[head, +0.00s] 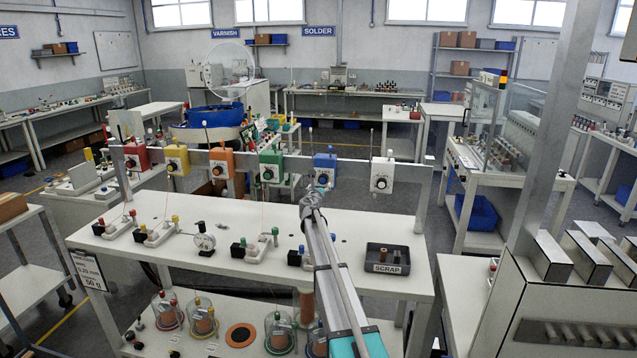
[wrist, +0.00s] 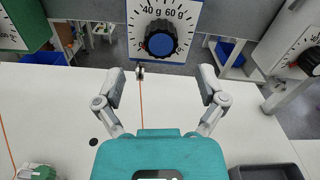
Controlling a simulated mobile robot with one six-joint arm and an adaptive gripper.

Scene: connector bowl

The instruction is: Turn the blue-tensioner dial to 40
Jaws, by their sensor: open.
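The blue tensioner (head: 325,161) hangs on the grey rail behind the white table, between the green and white tensioners. Its dial (wrist: 160,40) is a black ribbed knob with a blue cap on a white scale face (wrist: 186,14). The marks 40 g and 60 g show above the knob; I cannot make out where its pointer stands. My gripper (wrist: 162,76) is open and empty, its two fingers apart below and on either side of the dial, not touching it. In the head view my gripper (head: 313,196) is just in front of and below the blue tensioner.
The green tensioner (head: 270,167) is to the left and the white tensioner (head: 382,175) to the right on the same rail (head: 350,163). An orange thread (wrist: 141,103) hangs from a small guide below the dial. A dark scrap tray (head: 388,268) sits on the table's right.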

